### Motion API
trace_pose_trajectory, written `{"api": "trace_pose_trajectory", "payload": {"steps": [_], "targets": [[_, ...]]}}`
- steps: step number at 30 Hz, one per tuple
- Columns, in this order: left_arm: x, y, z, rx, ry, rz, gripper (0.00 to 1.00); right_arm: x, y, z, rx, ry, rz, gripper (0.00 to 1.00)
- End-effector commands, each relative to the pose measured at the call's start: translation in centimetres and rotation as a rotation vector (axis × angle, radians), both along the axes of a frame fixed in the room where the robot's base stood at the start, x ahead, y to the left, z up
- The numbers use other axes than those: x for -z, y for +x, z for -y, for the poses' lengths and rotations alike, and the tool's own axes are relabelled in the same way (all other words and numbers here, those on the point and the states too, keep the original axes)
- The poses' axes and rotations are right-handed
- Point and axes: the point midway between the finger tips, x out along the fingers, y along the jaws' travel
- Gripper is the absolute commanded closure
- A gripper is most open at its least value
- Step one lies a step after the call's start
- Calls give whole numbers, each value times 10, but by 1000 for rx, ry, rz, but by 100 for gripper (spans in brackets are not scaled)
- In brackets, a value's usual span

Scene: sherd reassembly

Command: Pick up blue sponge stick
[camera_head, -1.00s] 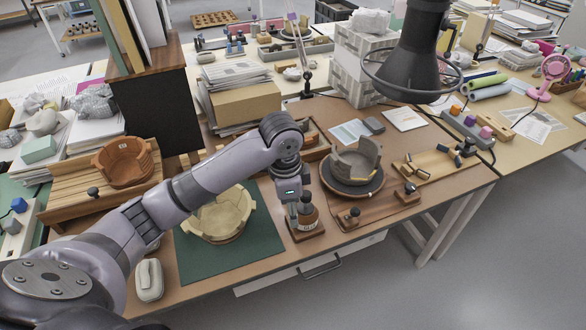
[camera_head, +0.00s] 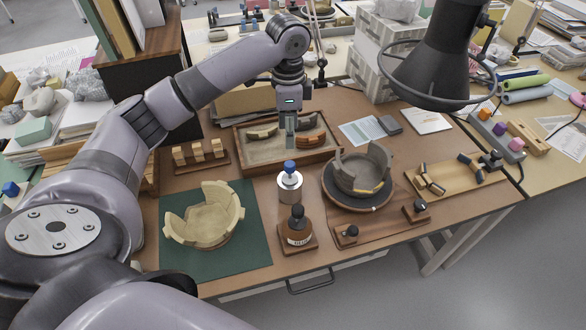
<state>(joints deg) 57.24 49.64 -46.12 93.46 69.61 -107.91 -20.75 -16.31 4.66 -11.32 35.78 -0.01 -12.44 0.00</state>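A small blue rounded tip (camera_head: 289,166) shows above a pale metal-looking cylinder (camera_head: 290,188) near the middle of the table; it looks like the blue sponge stick standing upright in a holder, with its lower part hidden. My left gripper (camera_head: 291,147) points down above the front part of a shallow wooden tray (camera_head: 248,168), just behind the blue tip in the picture and apart from it. Its fingers are small and seen edge-on, so their opening is unclear. Nothing clearly hangs from them. My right gripper is not in view.
A pale partial bowl (camera_head: 205,215) sits on a green mat (camera_head: 240,255) to the left. A grey partial bowl (camera_head: 362,168) on a dark turntable (camera_head: 345,202) is to the right.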

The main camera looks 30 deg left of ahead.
Motion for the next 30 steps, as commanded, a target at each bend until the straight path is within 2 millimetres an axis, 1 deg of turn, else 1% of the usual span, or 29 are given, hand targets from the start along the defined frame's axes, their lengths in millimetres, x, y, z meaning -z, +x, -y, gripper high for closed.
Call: {"api": "trace_pose_trajectory", "payload": {"steps": [1, 3, 6, 9, 11, 12, 15, 18, 20, 25, 27, 30], "targets": [[12, -1, 0, -1, 1, -6, 52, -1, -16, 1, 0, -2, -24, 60], [27, -1, 0, -1, 1, -5, 52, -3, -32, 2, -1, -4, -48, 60], [48, -1, 0, -1, 1, -4, 52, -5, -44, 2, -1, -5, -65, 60], [67, -1, 0, 0, 0, -3, 52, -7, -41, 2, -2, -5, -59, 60], [75, 0, 0, -1, 0, -1, 52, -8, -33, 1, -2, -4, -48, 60], [79, 0, 0, -1, 0, 0, 52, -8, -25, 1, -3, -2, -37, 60], [85, 0, 0, 0, 1, 0, 52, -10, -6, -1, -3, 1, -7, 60], [91, 0, 0, -1, 0, 0, 52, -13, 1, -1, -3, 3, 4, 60], [98, 0, -1, -1, 1, -2, 52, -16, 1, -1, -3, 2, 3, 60], [125, 1, -1, 0, 0, -1, 52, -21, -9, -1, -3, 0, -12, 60], [133, 1, -1, 0, 0, 0, 52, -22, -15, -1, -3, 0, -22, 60], [138, 1, -1, 0, 1, 1, 52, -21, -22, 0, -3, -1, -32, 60]]}}
